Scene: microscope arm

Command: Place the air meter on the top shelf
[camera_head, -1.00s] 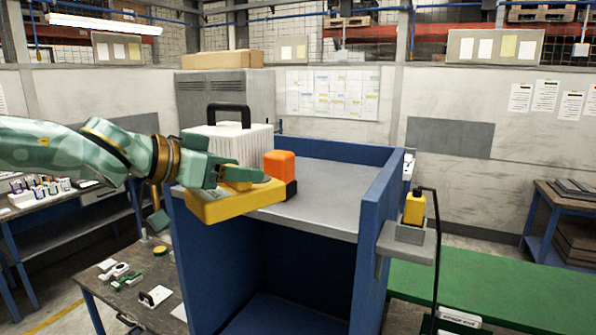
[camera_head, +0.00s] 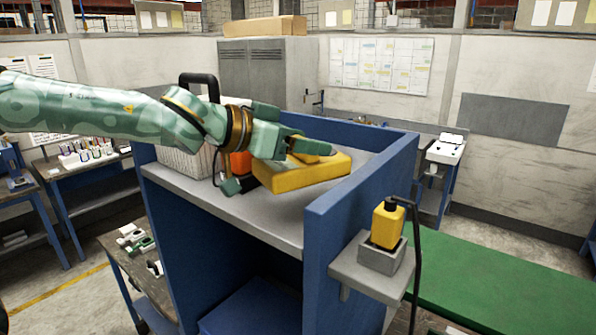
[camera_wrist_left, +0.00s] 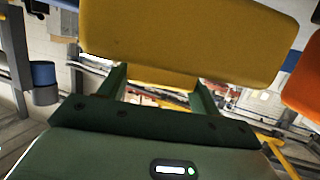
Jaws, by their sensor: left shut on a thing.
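My left gripper (camera_head: 305,148) is shut on the raised grip of a yellow boxy device (camera_head: 310,175), which I take for the air meter. The wrist view shows the device's yellow body (camera_wrist_left: 185,40) ahead of the fingers (camera_wrist_left: 160,88). The device is over the grey top shelf (camera_head: 255,212) of a blue cabinet, near its middle. I cannot tell whether its underside touches the shelf. My right gripper is not in view.
A white box with a black handle (camera_head: 198,85) and an orange item (camera_head: 240,163) stand at the shelf's left, partly behind my arm. Blue side walls (camera_head: 365,180) border the shelf. A yellow bottle-like item (camera_head: 388,222) sits in a grey side bracket (camera_head: 378,258). Free shelf lies in front.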

